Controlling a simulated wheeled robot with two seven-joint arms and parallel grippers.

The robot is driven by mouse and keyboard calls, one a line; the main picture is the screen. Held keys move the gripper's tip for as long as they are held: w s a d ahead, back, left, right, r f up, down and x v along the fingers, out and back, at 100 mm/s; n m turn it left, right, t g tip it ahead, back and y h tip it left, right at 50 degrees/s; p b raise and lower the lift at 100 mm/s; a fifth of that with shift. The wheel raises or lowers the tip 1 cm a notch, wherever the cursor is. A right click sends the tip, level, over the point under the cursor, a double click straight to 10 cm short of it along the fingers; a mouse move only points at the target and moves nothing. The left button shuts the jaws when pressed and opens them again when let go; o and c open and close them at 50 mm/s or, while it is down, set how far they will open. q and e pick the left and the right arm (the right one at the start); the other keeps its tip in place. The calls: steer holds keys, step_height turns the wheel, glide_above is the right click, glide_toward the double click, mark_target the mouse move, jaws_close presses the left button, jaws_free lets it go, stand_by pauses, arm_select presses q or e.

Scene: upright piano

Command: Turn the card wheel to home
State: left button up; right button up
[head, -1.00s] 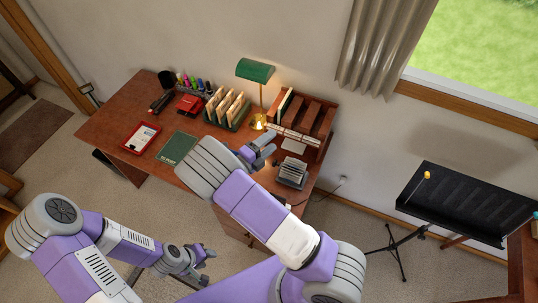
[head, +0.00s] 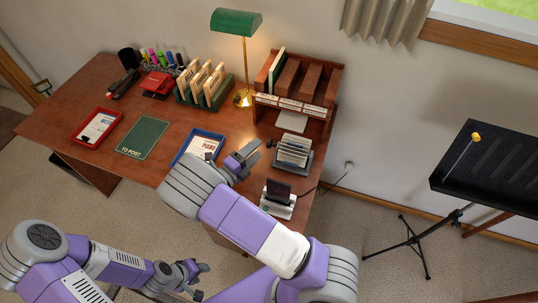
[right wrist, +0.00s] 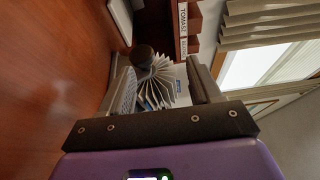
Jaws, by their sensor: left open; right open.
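The card wheel (head: 293,151) is a fan of white cards in a dark stand on the right part of the desk. It also shows in the right wrist view (right wrist: 160,85), with a dark round knob (right wrist: 143,54) on its side. My right gripper (head: 246,157) is open and empty, just left of the card wheel and apart from it in the head view. In the right wrist view the wheel appears ahead, between the two fingers. The card labels are too small to read. My left gripper (head: 199,278) is open and empty, low in front of the desk.
A wooden sorter (head: 299,88) stands behind the wheel, and a dark device on a white base (head: 279,196) in front. A blue tray (head: 204,138) lies left of my right gripper. A green lamp (head: 236,22), file rack (head: 205,86), green mat (head: 143,138) and red tray (head: 96,128) are further left.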

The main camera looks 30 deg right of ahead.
mark_target(270, 143)
step_height(270, 143, down, 3)
steer(key=shift+d+r+b, duration=0.1)
steer(key=shift+b, duration=0.8)
steer(key=b+x, duration=0.1)
steer(key=x, duration=0.6)
steer(key=shift+d, duration=0.2)
arm_select(q)
step_height(270, 143, down, 4)
arm_select(e)
steer(key=shift+c, duration=0.3)
